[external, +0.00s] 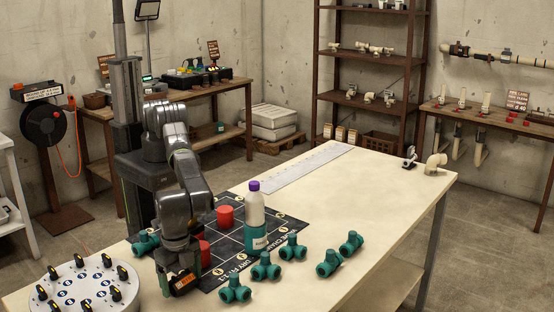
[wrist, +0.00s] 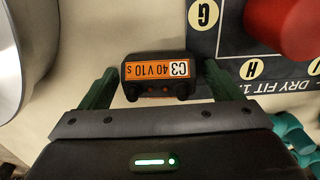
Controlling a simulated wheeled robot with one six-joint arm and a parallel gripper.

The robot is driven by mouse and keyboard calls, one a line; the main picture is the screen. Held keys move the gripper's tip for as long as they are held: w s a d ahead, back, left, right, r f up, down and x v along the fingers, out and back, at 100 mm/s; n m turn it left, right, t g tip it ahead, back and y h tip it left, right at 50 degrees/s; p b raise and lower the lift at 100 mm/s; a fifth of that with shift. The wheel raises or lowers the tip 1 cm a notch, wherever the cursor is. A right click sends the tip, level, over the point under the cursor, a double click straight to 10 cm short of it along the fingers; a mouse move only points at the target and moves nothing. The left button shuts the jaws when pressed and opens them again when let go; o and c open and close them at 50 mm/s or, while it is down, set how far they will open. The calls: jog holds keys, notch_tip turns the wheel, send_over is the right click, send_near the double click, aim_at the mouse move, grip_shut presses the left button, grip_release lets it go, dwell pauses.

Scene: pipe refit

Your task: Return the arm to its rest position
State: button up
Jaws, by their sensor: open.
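My gripper (wrist: 160,72) points down at the table (external: 375,200) near its front left. It also shows in the external view (external: 178,280), at the end of my bent arm. Its two green fingers are apart. A dark block (wrist: 128,70) with an orange label reading "C3 40 V10 S" lies between the fingers, with a visible gap at least on the left. The label also shows in the external view (external: 186,283). I cannot tell how high the fingertips are above the table.
A black mat (external: 285,225) holds red cylinders (external: 225,216) and a white and teal bottle (external: 256,215) right of my arm. Several teal fittings (external: 327,263) lie around the mat. A round white plate (external: 75,290) with black knobs is close on the left. The table's right side is mostly clear.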

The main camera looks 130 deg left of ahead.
notch_tip(320, 180, up, 12)
jog(key=r+b, duration=0.1)
notch_tip(320, 180, down, 13)
jog(key=shift+f+p, duration=0.1)
jog(key=shift+p, duration=0.35)
jog(key=shift+r, duration=0.4)
jog(key=r, duration=0.3)
jog(key=r+b, duration=0.1)
jog(key=r, duration=0.6)
jog(key=shift+a+r+b, duration=0.1)
jog(key=shift+a+b, duration=0.2)
jog(key=shift+a, duration=0.1)
jog(key=s+a+n, duration=0.1)
jog(key=s+a, duration=0.5)
jog(key=a, duration=0.6)
jog(key=s+a, duration=0.5)
jog(key=a, duration=0.6)
jog(key=s+a, duration=0.7)
jog(key=s, duration=0.5)
jog(key=shift+a+f, duration=0.35)
jog(key=shift+f, duration=0.05)
jog(key=shift+w, duration=0.1)
